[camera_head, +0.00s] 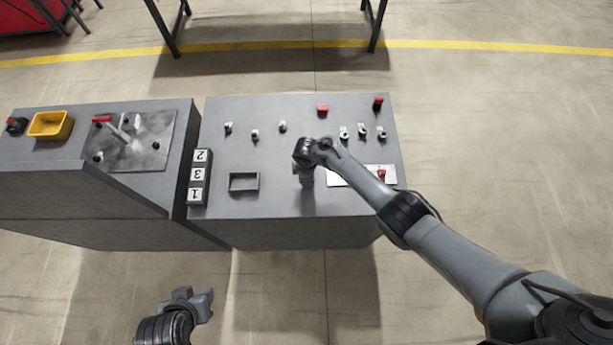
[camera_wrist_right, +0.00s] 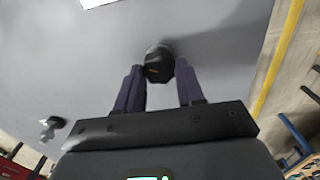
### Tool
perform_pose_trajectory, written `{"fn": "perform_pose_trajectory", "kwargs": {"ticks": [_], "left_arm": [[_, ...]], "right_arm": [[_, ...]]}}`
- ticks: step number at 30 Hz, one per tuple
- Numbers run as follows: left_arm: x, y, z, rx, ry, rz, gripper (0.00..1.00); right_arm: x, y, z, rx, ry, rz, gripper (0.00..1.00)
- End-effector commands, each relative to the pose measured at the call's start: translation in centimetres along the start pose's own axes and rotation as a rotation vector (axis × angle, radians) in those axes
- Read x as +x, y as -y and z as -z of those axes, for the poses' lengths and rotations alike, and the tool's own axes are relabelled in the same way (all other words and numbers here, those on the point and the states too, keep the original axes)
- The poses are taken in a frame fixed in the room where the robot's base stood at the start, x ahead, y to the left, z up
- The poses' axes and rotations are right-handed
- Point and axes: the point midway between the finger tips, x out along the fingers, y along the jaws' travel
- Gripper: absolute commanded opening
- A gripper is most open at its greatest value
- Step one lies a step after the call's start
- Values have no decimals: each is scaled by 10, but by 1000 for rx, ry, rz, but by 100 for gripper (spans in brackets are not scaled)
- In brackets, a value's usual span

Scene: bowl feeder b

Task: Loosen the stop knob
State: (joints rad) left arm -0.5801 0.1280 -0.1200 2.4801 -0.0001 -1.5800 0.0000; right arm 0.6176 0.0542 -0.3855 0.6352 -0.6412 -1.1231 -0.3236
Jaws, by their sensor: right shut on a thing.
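A round black knob with a small orange mark, which I take to be the stop knob (camera_wrist_right: 158,64), stands on the grey panel in the right wrist view. My right gripper (camera_wrist_right: 160,72) has one finger on each side of it and is shut on it. In the head view my right gripper (camera_head: 306,178) points down at the front middle of the grey console (camera_head: 275,205), and the arm and gripper hide the knob there. My left gripper (camera_head: 196,300) is away from the console at the bottom; its jaw opening is unclear.
Small knobs and switches (camera_head: 283,126) stand along the console's back, with a red button (camera_head: 322,109). An empty dark tray (camera_head: 244,182) and a numbered block (camera_head: 199,177) lie left of my right gripper. A white plate (camera_head: 340,177) is on its right. A yellow bin (camera_head: 50,125) sits far left.

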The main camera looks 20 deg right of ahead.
Motion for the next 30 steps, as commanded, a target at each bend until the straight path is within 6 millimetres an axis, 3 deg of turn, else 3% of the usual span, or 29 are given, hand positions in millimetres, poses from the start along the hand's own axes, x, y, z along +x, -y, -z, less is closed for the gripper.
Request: {"fn": "perform_pose_trajectory", "kwargs": {"ticks": [13,14,18,30], "left_arm": [[0,-3,1,-12,-2,-10,43],[0,-3,1,-13,-2,-10,43],[0,-3,1,-13,-2,-10,43],[-3,-1,1,-4,-1,-3,43]], "right_arm": [[2,0,-1,-7,1,1,8],[2,0,-1,-7,1,1,43],[1,0,-1,-7,1,0,64],[-6,0,0,-8,-1,0,64]]}}
